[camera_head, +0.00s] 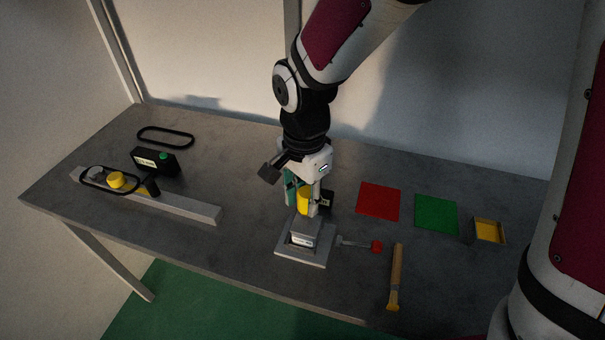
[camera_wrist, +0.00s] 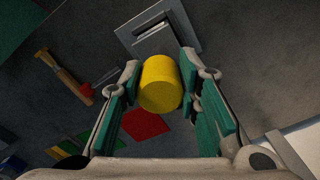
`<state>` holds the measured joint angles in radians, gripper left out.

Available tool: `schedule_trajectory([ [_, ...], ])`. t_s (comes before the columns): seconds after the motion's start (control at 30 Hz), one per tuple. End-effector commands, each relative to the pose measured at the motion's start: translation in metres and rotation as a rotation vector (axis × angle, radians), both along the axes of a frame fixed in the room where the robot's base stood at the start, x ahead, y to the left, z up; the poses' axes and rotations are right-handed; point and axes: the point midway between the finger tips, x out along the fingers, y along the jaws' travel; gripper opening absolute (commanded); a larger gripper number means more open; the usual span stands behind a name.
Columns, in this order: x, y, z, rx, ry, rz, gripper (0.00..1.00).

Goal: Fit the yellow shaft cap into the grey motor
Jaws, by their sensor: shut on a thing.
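The yellow shaft cap (camera_head: 304,201) is held between the fingers of my gripper (camera_head: 302,198). In the wrist view the cap (camera_wrist: 160,83) sits between the two green-padded fingertips (camera_wrist: 161,84). The grey motor (camera_head: 304,234) stands on a flat grey base plate on the bench. In the head view the cap is above the motor and slightly behind it; whether they touch cannot be told. In the wrist view the motor (camera_wrist: 156,35) lies beyond the cap, which partly hides it.
Red (camera_head: 378,201) and green (camera_head: 436,214) mats and a yellow tray (camera_head: 488,231) lie to the right. A red-ended lever (camera_head: 360,243) and a wooden-handled tool (camera_head: 396,275) lie near the motor. A grey bar with a belt (camera_head: 190,207) and a black box (camera_head: 155,161) are left.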

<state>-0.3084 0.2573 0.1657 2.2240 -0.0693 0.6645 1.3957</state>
Motion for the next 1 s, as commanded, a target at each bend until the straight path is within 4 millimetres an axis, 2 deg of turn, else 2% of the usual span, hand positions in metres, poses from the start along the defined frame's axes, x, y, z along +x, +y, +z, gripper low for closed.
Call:
schedule_trajectory([
  [0.3,0.000,0.000,-0.015,0.000,0.000,0.001,0.16],
  [1.0,0.000,0.000,-0.015,0.001,-0.001,0.001,0.16],
])
